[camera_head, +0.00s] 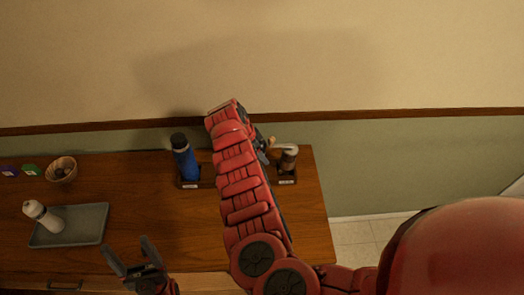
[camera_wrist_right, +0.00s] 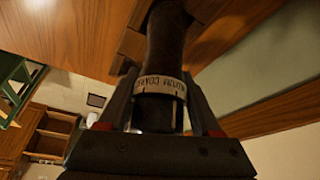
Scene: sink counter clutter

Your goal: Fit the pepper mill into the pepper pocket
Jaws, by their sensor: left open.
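The pepper mill (camera_head: 289,157), brown and dark with a pale curved part at its top, stands at the right pocket (camera_head: 287,181) of a dark holder on the counter. In the right wrist view the dark mill (camera_wrist_right: 166,40) has a pale lettered band. My right gripper (camera_wrist_right: 161,85) has a finger on each side of the mill, close to it. Whether the fingers press on it I cannot tell. In the head view my red right arm hides most of that gripper. How deep the mill sits is unclear. My left gripper (camera_head: 128,247) is open and empty at the counter's front.
A blue bottle (camera_head: 185,160) with a black cap stands at the holder's left part. A white bottle (camera_head: 43,216) is on a grey tray (camera_head: 90,222) at left. A bowl (camera_head: 61,170) and small green box (camera_head: 30,170) are at back left. The wall is close behind.

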